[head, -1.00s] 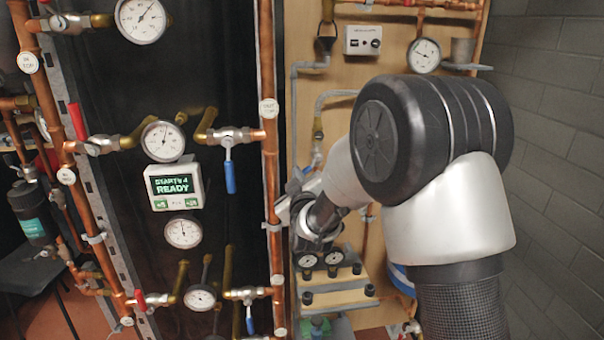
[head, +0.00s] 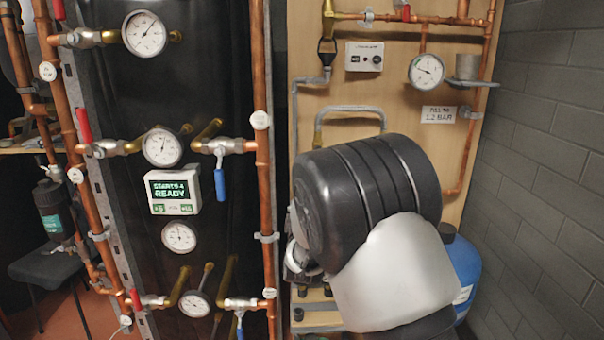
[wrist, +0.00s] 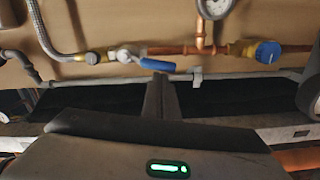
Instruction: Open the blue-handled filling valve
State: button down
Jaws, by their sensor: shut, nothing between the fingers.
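In the wrist view a valve with a blue lever handle (wrist: 158,65) sits on a horizontal copper pipe, between a grey braided hose and a gauge. The handle lies nearly along the pipe, tilted slightly down to the right. My gripper (wrist: 160,80) is shut and empty, its fingertips just below the handle in the picture; I cannot tell if they touch it. In the head view this valve is hidden behind my arm. Two other blue levers, an upper one (head: 220,184) and a lower one (head: 240,328), hang down on the left rig.
A blue knob (wrist: 268,52) sits on the pipe's right. A gauge (wrist: 214,7) stands above the pipe. In the head view are a wooden panel (head: 400,90), a "FILL TO 1.2 BAR" label (head: 438,115), a blue tank (head: 463,265) and a grey block wall (head: 550,150) at right.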

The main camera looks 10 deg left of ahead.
jog(key=shift+w+d+f+n, duration=0.1)
jog(key=shift+d+f+n, duration=0.05)
jog(key=shift+d+n, duration=0.4)
jog(key=shift+w+d+f+n, duration=0.15)
jog(key=shift+d+n, duration=0.15)
jog(key=shift+n, duration=0.45)
